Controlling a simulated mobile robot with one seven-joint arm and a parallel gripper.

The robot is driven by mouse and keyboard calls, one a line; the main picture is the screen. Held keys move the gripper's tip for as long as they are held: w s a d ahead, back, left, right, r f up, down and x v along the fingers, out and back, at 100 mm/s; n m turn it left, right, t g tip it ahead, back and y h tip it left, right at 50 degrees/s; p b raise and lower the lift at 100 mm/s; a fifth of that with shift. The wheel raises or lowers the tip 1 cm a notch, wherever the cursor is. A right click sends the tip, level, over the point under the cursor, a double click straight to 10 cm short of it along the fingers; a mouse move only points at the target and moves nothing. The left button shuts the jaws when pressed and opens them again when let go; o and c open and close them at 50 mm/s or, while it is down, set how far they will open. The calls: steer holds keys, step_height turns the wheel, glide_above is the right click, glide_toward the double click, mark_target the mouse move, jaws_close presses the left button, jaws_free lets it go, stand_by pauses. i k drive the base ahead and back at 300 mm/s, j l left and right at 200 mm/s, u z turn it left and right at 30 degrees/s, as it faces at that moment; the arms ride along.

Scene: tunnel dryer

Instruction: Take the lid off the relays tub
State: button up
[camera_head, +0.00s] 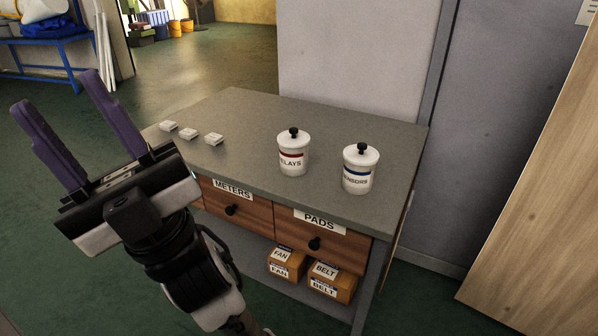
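The relays tub (292,161) is a white round jar with a red-striped label, standing upright on the grey bench. The start of its label is turned out of sight, so it reads "ELAYS". Its white lid (294,142) with a black knob (294,131) sits on top. My gripper (57,101) is at the left of the picture, well apart from the tub. Its two purple fingers point up and are spread wide, with nothing between them.
A similar tub with a blue stripe (357,178), lidded, stands just right of the relays tub. Several small white blocks (189,133) lie on the bench's left part. The bench top (245,115) is otherwise clear. Drawers marked METERS (240,205) and PADS (322,240) are below. A grey panel (358,60) stands behind.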

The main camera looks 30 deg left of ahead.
mark_target(293, 137)
steer(key=k+j, duration=0.15)
steer(key=j, duration=0.2)
steer(key=k+j, duration=0.15)
steer(key=j, duration=0.25)
steer(key=k+j, duration=0.1)
steer(key=j, duration=0.25)
steer(key=k+j, duration=0.15)
steer(key=j, duration=0.2)
